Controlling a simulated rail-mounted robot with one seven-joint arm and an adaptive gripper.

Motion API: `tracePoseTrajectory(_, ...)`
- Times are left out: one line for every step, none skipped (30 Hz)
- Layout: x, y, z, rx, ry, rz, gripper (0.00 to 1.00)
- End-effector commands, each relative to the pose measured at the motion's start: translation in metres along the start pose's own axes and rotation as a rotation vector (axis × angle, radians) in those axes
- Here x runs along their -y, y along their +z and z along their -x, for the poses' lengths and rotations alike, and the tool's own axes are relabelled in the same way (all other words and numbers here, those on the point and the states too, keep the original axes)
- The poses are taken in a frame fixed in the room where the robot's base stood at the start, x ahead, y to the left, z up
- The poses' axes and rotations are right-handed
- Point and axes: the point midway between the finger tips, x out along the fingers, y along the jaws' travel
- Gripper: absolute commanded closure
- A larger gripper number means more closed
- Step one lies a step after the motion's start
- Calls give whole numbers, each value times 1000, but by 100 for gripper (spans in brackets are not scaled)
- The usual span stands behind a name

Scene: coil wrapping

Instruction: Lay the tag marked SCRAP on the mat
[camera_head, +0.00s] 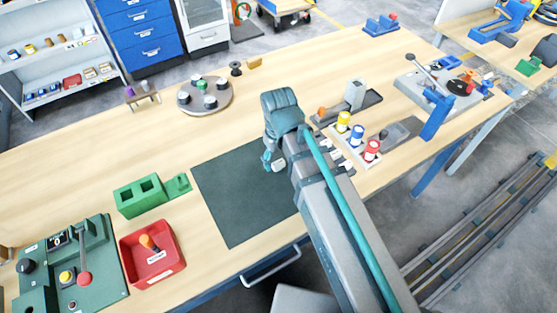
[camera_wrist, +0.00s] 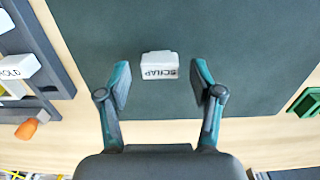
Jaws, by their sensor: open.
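The white tag marked SCRAP (camera_wrist: 159,66) is over the dark green mat (camera_wrist: 215,30) in the wrist view, with its lettering showing. It looks to be resting on the mat, with no finger touching it. My gripper (camera_wrist: 161,82) is open, one teal finger to each side of the tag and a gap on both sides. In the head view my gripper (camera_head: 271,160) is low over the right part of the mat (camera_head: 235,205), and the tag (camera_head: 278,164) shows small beside the fingers, partly hidden.
A grey rack with a tag marked HOLD (camera_wrist: 14,68) stands left in the wrist view. A green block (camera_head: 140,196) and a red tray (camera_head: 130,262) lie left of the mat. Yellow, blue and red capped pieces (camera_head: 357,133) stand to the right. The mat's left part is bare.

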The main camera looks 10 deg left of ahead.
Motion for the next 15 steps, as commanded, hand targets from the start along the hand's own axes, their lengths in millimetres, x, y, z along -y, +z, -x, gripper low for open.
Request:
tracePoseTrajectory(0, -1, 4, -2, 0, 0, 34)
tracePoseTrajectory(0, -1, 8, -3, 1, 0, 34)
tracePoseTrajectory(0, -1, 13, -3, 1, 0, 34)
tracePoseTrajectory(0, -1, 17, -3, 1, 0, 34)
tracePoseTrajectory(0, -1, 21, -4, 1, 0, 34)
tracePoseTrajectory(0, -2, 28, -4, 1, 0, 34)
tracePoseTrajectory(0, -2, 32, -4, 1, 0, 34)
tracePoseTrajectory(0, -2, 37, -4, 1, 0, 34)
tracePoseTrajectory(0, -2, 44, -4, 1, 0, 34)
tracePoseTrajectory(0, -2, 48, -4, 1, 0, 34)
tracePoseTrajectory(0, -2, 53, -5, 1, 0, 34)
tracePoseTrajectory(0, -2, 60, -4, 1, 0, 34)
tracePoseTrajectory(0, -2, 65, -4, 1, 0, 34)
tracePoseTrajectory(0, -2, 70, -4, 1, 0, 34)
tracePoseTrajectory(0, -2, 76, -3, 1, 0, 34)
